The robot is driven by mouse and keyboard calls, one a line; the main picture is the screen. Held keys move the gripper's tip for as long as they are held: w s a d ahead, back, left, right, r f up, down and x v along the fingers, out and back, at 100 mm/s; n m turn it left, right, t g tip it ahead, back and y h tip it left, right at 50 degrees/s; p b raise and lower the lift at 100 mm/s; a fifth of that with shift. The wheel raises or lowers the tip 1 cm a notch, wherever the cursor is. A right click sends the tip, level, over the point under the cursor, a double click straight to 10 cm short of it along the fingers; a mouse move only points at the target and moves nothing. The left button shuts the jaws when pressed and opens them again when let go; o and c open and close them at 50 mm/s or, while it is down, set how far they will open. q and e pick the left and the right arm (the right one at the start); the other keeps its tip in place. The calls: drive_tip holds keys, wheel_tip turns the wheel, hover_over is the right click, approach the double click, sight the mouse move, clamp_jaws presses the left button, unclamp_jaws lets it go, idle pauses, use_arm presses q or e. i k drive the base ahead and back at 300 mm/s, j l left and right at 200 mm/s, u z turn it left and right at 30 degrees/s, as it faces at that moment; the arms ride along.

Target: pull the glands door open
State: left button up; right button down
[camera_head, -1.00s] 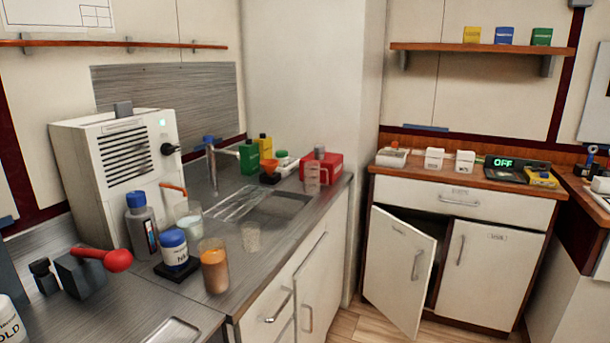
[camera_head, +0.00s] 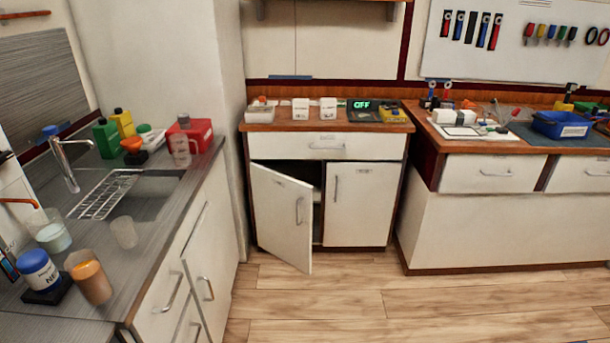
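A white cabinet (camera_head: 326,148) with a wooden top stands against the back wall. Its left door (camera_head: 282,215) hangs partly open, swung out toward me, with a dark gap on its right side. This door has a vertical metal handle (camera_head: 299,211) and a small label. The right door (camera_head: 361,205) is shut and has its own vertical handle (camera_head: 336,188) and label. The labels are too small to read, so I cannot tell which door is the glands door. Neither of my grippers is in view.
A counter (camera_head: 150,238) with a sink, bottles and cups runs along the left. A workbench (camera_head: 500,225) with drawers stands at the right, with a blue tray (camera_head: 562,125) on top. The wooden floor (camera_head: 400,300) before the cabinet is clear.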

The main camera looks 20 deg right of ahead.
sight(283, 204)
drive_tip(key=i+l, duration=0.2)
drive_tip(key=l, duration=0.15)
drive_tip(key=i+l+u, duration=0.1)
drive_tip(key=i+l, duration=0.3)
drive_tip(key=l, duration=0.25)
drive_tip(key=i+l, duration=0.2)
drive_tip(key=l, duration=0.15)
drive_tip(key=i+l+u, duration=0.1)
drive_tip(key=i+l, duration=0.25)
drive_tip(key=l, duration=0.3)
